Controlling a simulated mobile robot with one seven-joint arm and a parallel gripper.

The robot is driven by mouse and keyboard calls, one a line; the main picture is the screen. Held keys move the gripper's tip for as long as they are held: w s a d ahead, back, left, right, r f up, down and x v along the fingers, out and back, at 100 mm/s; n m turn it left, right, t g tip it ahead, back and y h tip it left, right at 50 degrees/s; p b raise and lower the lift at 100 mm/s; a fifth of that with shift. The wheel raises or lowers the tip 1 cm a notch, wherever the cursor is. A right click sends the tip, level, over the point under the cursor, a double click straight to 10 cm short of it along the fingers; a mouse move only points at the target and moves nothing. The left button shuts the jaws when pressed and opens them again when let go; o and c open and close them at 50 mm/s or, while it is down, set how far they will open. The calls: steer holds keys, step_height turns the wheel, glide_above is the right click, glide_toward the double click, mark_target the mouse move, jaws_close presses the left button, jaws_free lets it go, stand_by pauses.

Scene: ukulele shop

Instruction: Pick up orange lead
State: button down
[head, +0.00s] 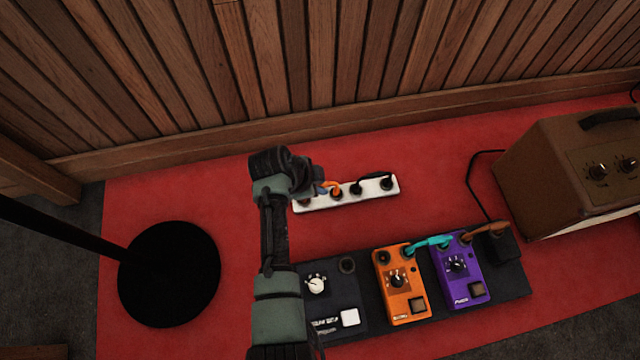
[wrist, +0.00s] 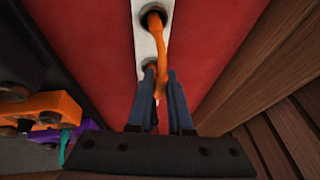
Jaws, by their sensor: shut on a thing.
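The orange lead (head: 332,186) shows at the white power strip (head: 350,196) on the red floor. In the wrist view, the lead (wrist: 161,46) curves from a round socket in the strip (wrist: 142,42) down between the two blue-grey fingers of my gripper (wrist: 161,82). The fingers are close together around the lead's near part, shut on it. The lead's upper end is still at the socket. In the head view, my gripper (head: 319,188) is at the left part of the strip, and my wrist hides the strip's left end.
Black plugs (head: 356,188) fill other sockets. A pedalboard (head: 512,278) with an orange pedal (head: 400,288) and a purple pedal (head: 462,266) lies in front. A brown amplifier (head: 560,180) stands right, a round black stand base (head: 170,273) left. A wooden wall (head: 350,60) closes the back.

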step_height(320, 180, up, 10)
steer(key=p, duration=0.8)
steer(key=shift+f, duration=0.1)
